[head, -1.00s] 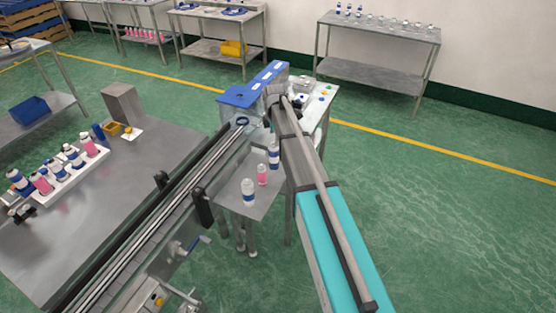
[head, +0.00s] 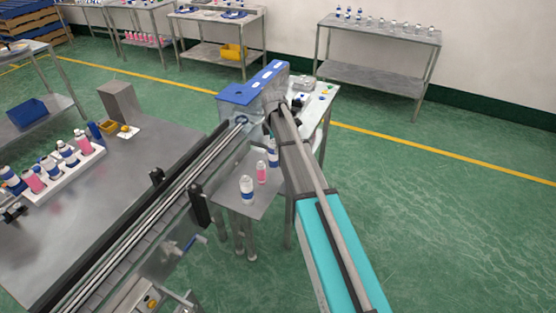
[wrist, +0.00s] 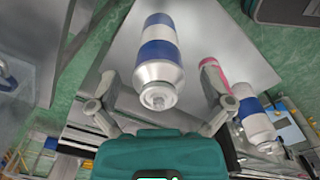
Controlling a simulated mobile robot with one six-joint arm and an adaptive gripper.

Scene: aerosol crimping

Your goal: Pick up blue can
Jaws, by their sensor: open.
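In the wrist view, a white can with blue bands (wrist: 160,55) lies between the two spread fingers of my gripper (wrist: 158,76), with visible gaps on both sides. The gripper is open and holds nothing. A second blue-banded can (wrist: 254,118) is to the right, and a pink can (wrist: 222,78) is partly hidden behind the right finger. In the head view, a blue-banded can (head: 247,190), a pink can (head: 261,172) and another blue-banded can (head: 272,155) stand in a row on a small grey table (head: 240,208). My arm hides the gripper there.
A conveyor (head: 150,215) runs close along the small table's left side. A blue-topped machine (head: 245,95) stands beyond it. A white rack (head: 60,172) with several cans sits on the left bench. Open green floor lies to the right.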

